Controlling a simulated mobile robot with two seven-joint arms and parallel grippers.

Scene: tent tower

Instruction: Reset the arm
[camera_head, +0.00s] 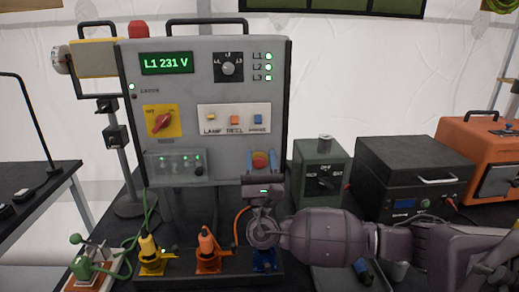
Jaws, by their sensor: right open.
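My right arm comes in from the right and crosses low in front of the control panel (205,100). My right gripper (262,182) is open, in front of the panel's lower right part, just below a red button (260,160). Its fingertips are hard to make out, and I see nothing held in it. I cannot tell whether it touches the panel. My left gripper is not in view.
A yellow plug (149,248), an orange plug (208,245) and a blue plug (264,260), partly hidden by my wrist, stand on a dark strip. A green box (318,172), a black box (412,165) and an orange case (480,145) stand at the right.

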